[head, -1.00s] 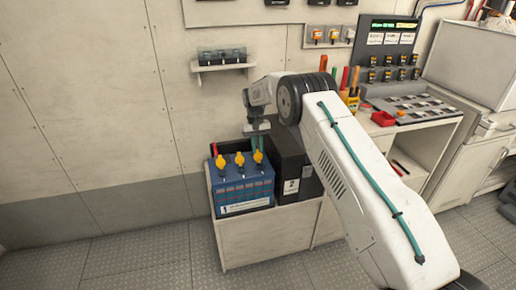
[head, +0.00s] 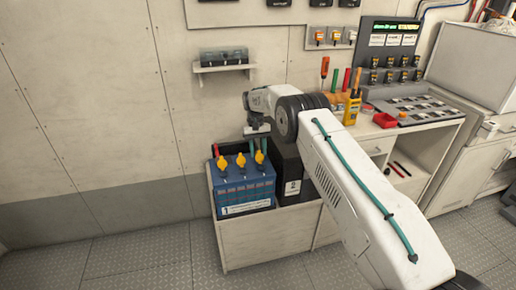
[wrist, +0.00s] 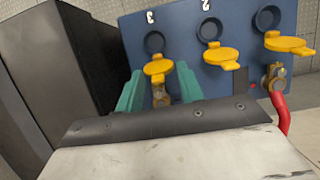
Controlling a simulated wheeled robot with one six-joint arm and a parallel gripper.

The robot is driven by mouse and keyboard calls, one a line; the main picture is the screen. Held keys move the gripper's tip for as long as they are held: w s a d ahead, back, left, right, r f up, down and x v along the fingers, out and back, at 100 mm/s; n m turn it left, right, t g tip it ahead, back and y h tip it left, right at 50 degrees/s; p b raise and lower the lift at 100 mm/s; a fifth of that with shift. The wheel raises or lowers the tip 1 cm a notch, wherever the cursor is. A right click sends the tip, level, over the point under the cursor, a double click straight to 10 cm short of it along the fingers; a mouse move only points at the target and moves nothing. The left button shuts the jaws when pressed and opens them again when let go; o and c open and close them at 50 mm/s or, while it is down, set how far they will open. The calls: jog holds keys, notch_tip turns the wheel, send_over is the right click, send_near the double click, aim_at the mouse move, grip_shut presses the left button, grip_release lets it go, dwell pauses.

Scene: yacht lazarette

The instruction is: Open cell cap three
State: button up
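The blue battery (head: 245,190) stands in the low white bench, with several yellow caps on top. In the wrist view the battery top (wrist: 185,55) carries the numbers 3 and 2. Cell cap three (wrist: 158,66) is the leftmost yellow cap there, with a dark round port behind it. It appears as the right cap in the head view (head: 259,157). My gripper (wrist: 160,88) is open, its teal fingers on either side of cap three. Contact cannot be told. In the head view my gripper (head: 258,144) is just behind this cap.
Cap two (wrist: 218,56) is close to the right finger, with another yellow cap (wrist: 288,43) beyond. A red cable (wrist: 281,110) rises at the right. A black battery (head: 290,172) stands beside the blue one. A small shelf (head: 224,68) is on the wall above.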

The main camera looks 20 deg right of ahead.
jog(key=shift+w+r, duration=0.1)
jog(key=shift+r, duration=0.05)
jog(key=v, duration=0.7)
jog(key=shift+r, duration=0.3)
jog(key=shift+w, duration=0.15)
